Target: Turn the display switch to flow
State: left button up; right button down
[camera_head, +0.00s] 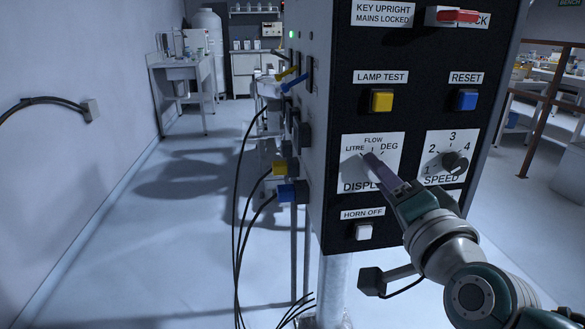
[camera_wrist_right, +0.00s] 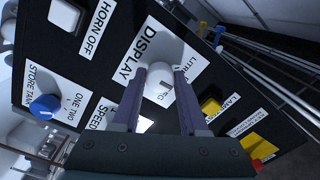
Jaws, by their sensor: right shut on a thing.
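The display switch's white label plate (camera_head: 351,178) is on the black front panel, marked LITRE at left, FLOW at top and DEG at right. My right gripper (camera_head: 376,168) reaches it from the lower right and hides the knob in the head view. In the right wrist view, the pale round knob (camera_wrist_right: 159,84) sits between the fingers of my right gripper (camera_wrist_right: 159,92), which are shut on it. The fingers hide part of the plate. I cannot tell which mark the knob points to. My left gripper is not in view.
Close by on the panel are the speed knob (camera_head: 455,162), the horn-off button (camera_head: 364,232), the yellow lamp-test button (camera_head: 381,100) and the blue reset button (camera_head: 467,99). Cables (camera_head: 240,220) hang at the cabinet's left side. The floor to the left is open.

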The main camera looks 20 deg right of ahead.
jog(key=shift+m, duration=0.3)
jog(key=shift+c, duration=2.2)
grip_release()
jog(key=v, duration=1)
jog(key=shift+a, duration=0.1)
